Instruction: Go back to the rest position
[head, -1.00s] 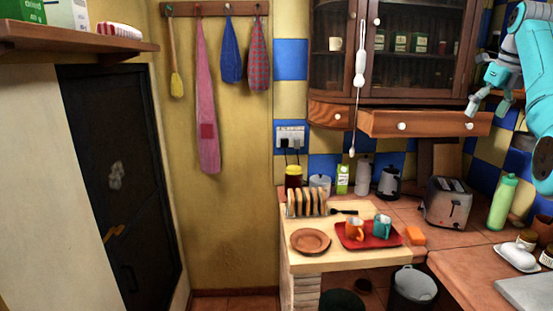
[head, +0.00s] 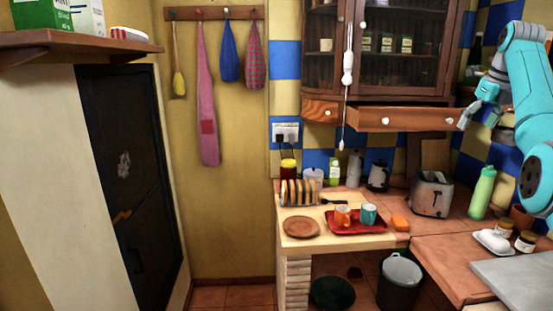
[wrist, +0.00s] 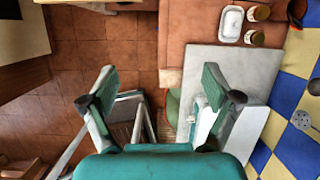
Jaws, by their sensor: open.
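My gripper (head: 475,106) is at the upper right in the head view, in front of the right end of the pulled-out wooden drawer (head: 400,119). In the wrist view my gripper (wrist: 157,85) points downward with its two teal fingers spread wide apart. Nothing is between the fingers. My teal arm reaches in from the right edge of the head view. Whether the gripper touches the drawer cannot be told.
A counter holds a red tray (head: 357,228) with two mugs, a toast rack (head: 299,193), a toaster (head: 431,194) and a green bottle (head: 482,193). A grey board (head: 515,280) lies at the lower right. A bin (head: 399,281) stands on the floor below.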

